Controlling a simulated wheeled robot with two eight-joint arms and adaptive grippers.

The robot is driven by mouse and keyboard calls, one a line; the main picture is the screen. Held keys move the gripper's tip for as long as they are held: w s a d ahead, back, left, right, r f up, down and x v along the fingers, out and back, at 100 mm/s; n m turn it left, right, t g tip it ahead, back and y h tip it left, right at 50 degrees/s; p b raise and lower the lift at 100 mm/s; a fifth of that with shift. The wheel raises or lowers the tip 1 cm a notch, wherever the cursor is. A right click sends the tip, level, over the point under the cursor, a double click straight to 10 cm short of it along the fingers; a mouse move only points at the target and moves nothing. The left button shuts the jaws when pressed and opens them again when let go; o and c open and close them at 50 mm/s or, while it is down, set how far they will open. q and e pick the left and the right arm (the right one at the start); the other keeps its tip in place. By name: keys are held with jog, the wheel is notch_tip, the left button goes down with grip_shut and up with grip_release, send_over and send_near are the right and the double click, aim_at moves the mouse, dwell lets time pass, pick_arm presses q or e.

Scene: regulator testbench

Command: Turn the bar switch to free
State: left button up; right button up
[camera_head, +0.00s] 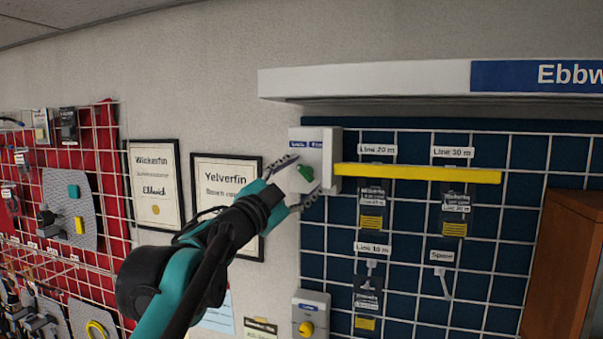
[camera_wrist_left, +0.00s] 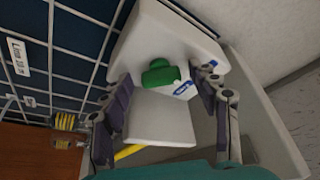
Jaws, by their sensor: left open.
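The bar switch is a green knob (camera_head: 306,173) on the front of a white wall box (camera_head: 308,141) at the left edge of the blue panel. A yellow bar (camera_head: 420,173) runs right from the box across the upper hooks. My left gripper (camera_head: 297,183) is open at the box, partly covering its lower front. In the left wrist view the green knob (camera_wrist_left: 160,73) lies between the spread fingers of my left gripper (camera_wrist_left: 163,82), with gaps on both sides. Its label is too small to read. My right gripper is not in view.
Hanging items with yellow tags (camera_head: 371,215) sit below the bar on the wire grid. A second box with a yellow knob (camera_head: 306,328) is lower down. Framed sheets (camera_head: 225,190) hang left. A white canopy (camera_head: 365,82) overhangs the panel. A brown cabinet (camera_head: 565,265) stands right.

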pick_arm(q)
jog(key=shift+a, duration=0.1)
jog(key=c, duration=1.1)
jog(key=shift+c, duration=0.3)
jog(key=shift+r+m, duration=0.1)
jog(key=shift+m, duration=0.2)
jog(key=m+g+p, duration=0.1)
jog(key=m, duration=0.1)
jog(key=m+g+p, duration=0.1)
jog(key=m+p, duration=0.1)
jog(key=m, duration=0.1)
jog(key=shift+a+r+h, duration=0.1)
jog(key=shift+r+h, duration=0.1)
jog(key=shift+h, duration=0.1)
jog(key=m+g+p, duration=0.1)
jog(key=m, duration=0.1)
jog(key=m+g+p, duration=0.1)
jog(key=m+p, duration=0.1)
jog(key=shift+r+m+y, duration=0.1)
jog(key=shift+m+y, duration=0.2)
jog(key=shift+y, duration=0.1)
jog(key=m+y+p, duration=0.1)
jog(key=m, duration=0.2)
jog(key=shift+g, duration=0.4)
jog(key=m+y, duration=0.2)
jog(key=m, duration=0.1)
jog(key=shift+m+g, duration=0.3)
jog(key=shift+m, duration=0.1)
